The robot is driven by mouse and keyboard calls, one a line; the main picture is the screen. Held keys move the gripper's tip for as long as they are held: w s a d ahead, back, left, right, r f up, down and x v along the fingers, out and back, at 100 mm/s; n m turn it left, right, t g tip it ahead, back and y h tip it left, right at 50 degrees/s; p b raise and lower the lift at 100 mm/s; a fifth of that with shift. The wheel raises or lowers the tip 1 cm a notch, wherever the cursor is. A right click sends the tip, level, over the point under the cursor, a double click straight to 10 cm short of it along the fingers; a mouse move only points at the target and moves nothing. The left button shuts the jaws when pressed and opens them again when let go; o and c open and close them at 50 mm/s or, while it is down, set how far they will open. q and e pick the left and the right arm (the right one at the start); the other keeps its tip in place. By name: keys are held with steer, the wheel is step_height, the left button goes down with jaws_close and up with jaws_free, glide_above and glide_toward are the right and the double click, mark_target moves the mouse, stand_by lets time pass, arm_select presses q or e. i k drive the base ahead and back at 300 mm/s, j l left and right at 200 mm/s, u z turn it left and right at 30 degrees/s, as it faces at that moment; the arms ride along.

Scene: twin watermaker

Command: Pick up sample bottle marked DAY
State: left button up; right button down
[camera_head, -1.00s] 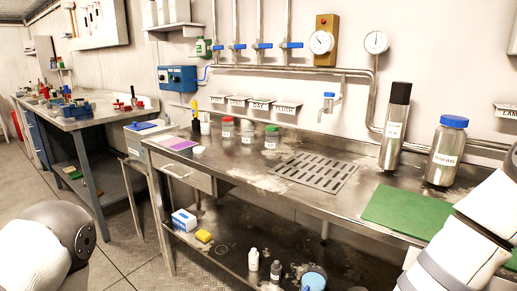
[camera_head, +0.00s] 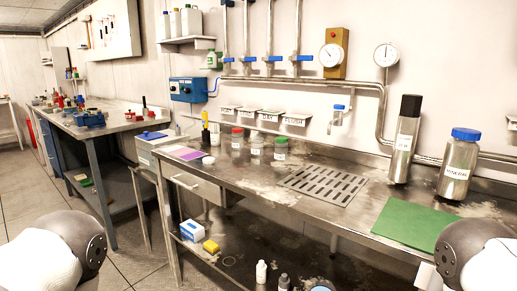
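Three small sample bottles stand upright in a group on the steel bench (camera_head: 228,183): one with a red cap (camera_head: 237,137), one with a pale grey cap (camera_head: 257,146) and one with a green cap (camera_head: 280,148). Each has a white label, but the writing is too small to read, so I cannot tell which is marked DAY. Only rounded parts of my two arms show at the lower left and lower right. Neither gripper is in view.
Small labelled trays (camera_head: 269,115) hang on the wall behind the bottles. A drain grate (camera_head: 325,184), green mat (camera_head: 415,222), tall black-topped cylinder (camera_head: 404,140) and blue-capped container (camera_head: 458,165) are further right. A white cup (camera_head: 208,162) and purple pad (camera_head: 188,154) lie left.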

mark_target(258, 145)
steer(key=i+j+z, duration=0.1)
steer(key=j+z, duration=0.7)
steer(key=j, duration=0.25)
steer(key=j+z, duration=0.4)
steer(key=j, duration=0.2)
